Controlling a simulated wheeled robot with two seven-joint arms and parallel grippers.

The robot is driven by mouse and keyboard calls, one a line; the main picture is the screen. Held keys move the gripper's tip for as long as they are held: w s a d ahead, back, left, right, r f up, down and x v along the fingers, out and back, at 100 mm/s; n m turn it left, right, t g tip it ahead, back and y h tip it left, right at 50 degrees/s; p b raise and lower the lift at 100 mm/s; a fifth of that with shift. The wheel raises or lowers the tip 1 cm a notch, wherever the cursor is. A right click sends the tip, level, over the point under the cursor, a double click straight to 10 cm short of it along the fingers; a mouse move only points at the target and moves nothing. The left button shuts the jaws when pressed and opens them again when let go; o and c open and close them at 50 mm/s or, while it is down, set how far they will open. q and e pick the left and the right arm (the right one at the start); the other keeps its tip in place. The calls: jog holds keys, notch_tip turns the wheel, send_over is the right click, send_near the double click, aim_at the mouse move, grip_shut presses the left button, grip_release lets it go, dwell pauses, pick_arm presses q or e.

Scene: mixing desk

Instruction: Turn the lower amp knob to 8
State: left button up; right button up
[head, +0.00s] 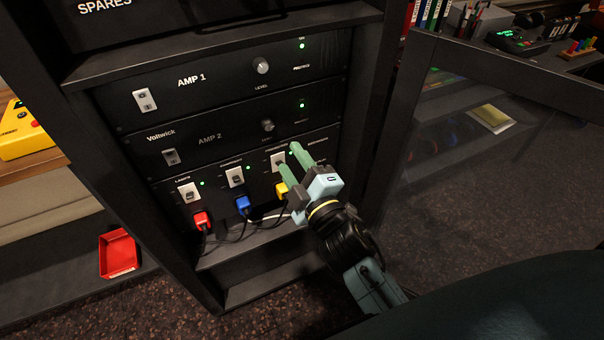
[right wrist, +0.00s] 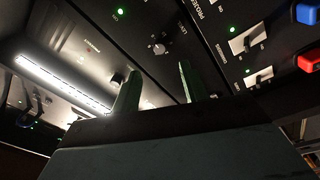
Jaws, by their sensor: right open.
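The lower amp, AMP 2 (head: 209,140), is a black panel in the rack below AMP 1. Its level knob (head: 267,125) is small, round and dark; in the right wrist view the knob (right wrist: 158,48) shows beyond and between the fingertips. My right gripper (head: 288,153) is open, with green fingers, just below and to the right of the knob in the head view. In the right wrist view, nothing is between its fingers (right wrist: 158,72). The knob's setting is too small to read. My left gripper is not in view.
AMP 1's lighter knob (head: 261,65) is above. Below AMP 2 is a panel with white switches (head: 189,192) and red (head: 202,220), blue (head: 243,205) and yellow (head: 281,188) plugs with cables. The rack's right side post (head: 368,110) stands near my right arm.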

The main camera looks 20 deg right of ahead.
jog(key=shift+s+d+f, duration=0.15)
jog(key=shift+s, duration=1.7)
